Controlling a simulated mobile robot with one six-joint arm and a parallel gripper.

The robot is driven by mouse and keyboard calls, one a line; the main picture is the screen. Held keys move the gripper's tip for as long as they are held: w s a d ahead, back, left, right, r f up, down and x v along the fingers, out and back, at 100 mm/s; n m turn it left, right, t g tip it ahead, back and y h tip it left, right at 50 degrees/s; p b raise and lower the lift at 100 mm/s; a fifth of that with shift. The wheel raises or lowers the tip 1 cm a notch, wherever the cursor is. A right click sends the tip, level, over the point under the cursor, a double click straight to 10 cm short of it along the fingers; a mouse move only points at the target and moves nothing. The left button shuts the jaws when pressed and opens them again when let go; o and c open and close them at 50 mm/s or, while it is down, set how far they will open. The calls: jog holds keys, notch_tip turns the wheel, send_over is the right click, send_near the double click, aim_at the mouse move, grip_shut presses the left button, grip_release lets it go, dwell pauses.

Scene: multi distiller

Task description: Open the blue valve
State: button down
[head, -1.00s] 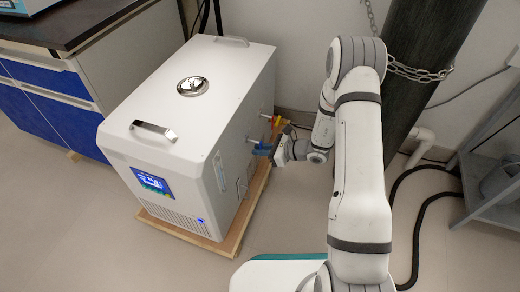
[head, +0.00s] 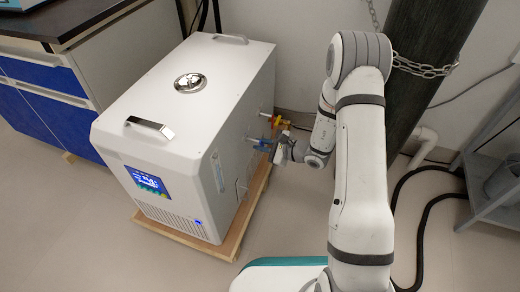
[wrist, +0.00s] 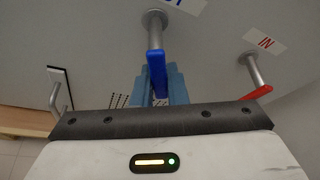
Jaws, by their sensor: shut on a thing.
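The blue valve handle (wrist: 156,72) sits at the end of a short metal pipe on the side of the white machine (head: 185,85). My gripper (wrist: 158,92) has its light-blue fingers on both sides of the handle's lower end, shut on it. In the head view my gripper (head: 272,147) is close to the machine's right side, where blue shows at the lower pipe; handle and fingers are hard to tell apart there. The pipe's root is clear in the wrist view.
A red valve handle (wrist: 257,93) on its own pipe, by an "IN" label, is close right of my gripper. A metal handle (wrist: 56,92) is at the left. A dark column (head: 420,75) with a chain stands behind my arm. The floor in front is clear.

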jog(key=n+t, duration=0.1)
jog(key=w+r+n+t, duration=0.1)
jog(key=n, duration=0.1)
jog(key=n+t, duration=0.1)
jog(key=shift+w+d+r+n, duration=0.2)
jog(key=shift+w+d+n, duration=0.1)
jog(key=shift+d, duration=0.1)
jog(key=n, duration=0.1)
jog(key=r+n+t, duration=0.1)
jog(key=shift+w+n+y, duration=0.1)
jog(key=shift+n+y, duration=0.2)
jog(key=shift+n, duration=0.1)
jog(key=shift+r+n+t+y, duration=0.35)
jog(key=shift+n+t, duration=0.15)
jog(key=shift+n, duration=0.6)
jog(key=c, duration=1.4)
grip_release()
jog(key=shift+c, duration=0.2)
jog(key=p+v, duration=0.2)
jog(key=v, duration=0.5)
jog(key=shift+s+d+p, duration=0.25)
jog(key=shift+s+p, duration=0.05)
